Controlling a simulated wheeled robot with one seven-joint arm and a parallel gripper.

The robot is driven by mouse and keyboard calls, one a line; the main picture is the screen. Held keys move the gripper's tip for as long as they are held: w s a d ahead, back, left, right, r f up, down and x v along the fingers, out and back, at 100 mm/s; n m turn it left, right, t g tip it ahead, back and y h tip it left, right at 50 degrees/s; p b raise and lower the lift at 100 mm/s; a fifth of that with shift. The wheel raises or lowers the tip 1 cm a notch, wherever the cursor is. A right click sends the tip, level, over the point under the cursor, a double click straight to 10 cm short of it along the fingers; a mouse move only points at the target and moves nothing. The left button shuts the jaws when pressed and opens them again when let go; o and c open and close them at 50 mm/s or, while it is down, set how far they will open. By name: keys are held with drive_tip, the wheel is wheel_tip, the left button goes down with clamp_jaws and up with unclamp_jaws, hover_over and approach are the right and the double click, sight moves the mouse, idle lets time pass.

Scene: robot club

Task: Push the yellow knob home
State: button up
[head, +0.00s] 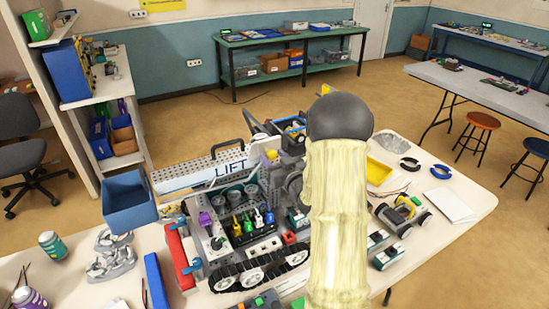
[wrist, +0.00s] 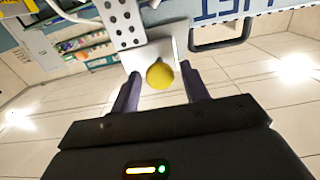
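The yellow knob (head: 271,153) sits at a pale plate by the right end of the robot model's LIFT panel (head: 230,168). In the wrist view the round yellow knob (wrist: 160,75) shows in front of a white plate (wrist: 155,50). My gripper (wrist: 160,80) is open, its two dark fingers apart on either side of the knob in the picture. I see clear gaps between the knob and both fingers; the depth between them is hard to tell. In the head view my cream arm and its dark joint hide much of what lies behind them.
The tracked robot model (head: 245,235) stands on a pale table (head: 465,195). A blue bin (head: 130,203) hangs at its left. The table's right part has some free room.

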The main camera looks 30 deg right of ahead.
clamp_jaws()
drive_tip(key=shift+w+f+b, duration=0.1)
drive_tip(key=shift+w+b, duration=0.6)
drive_tip(key=shift+w, duration=0.5)
drive_tip(key=shift+r, duration=0.2)
drive_tip(key=shift+c, duration=0.9)
unclamp_jaws()
drive_tip(key=o, duration=0.4)
drive_tip(key=shift+w+f, duration=0.1)
drive_tip(key=shift+w, duration=0.05)
drive_tip(key=shift+o, duration=0.2)
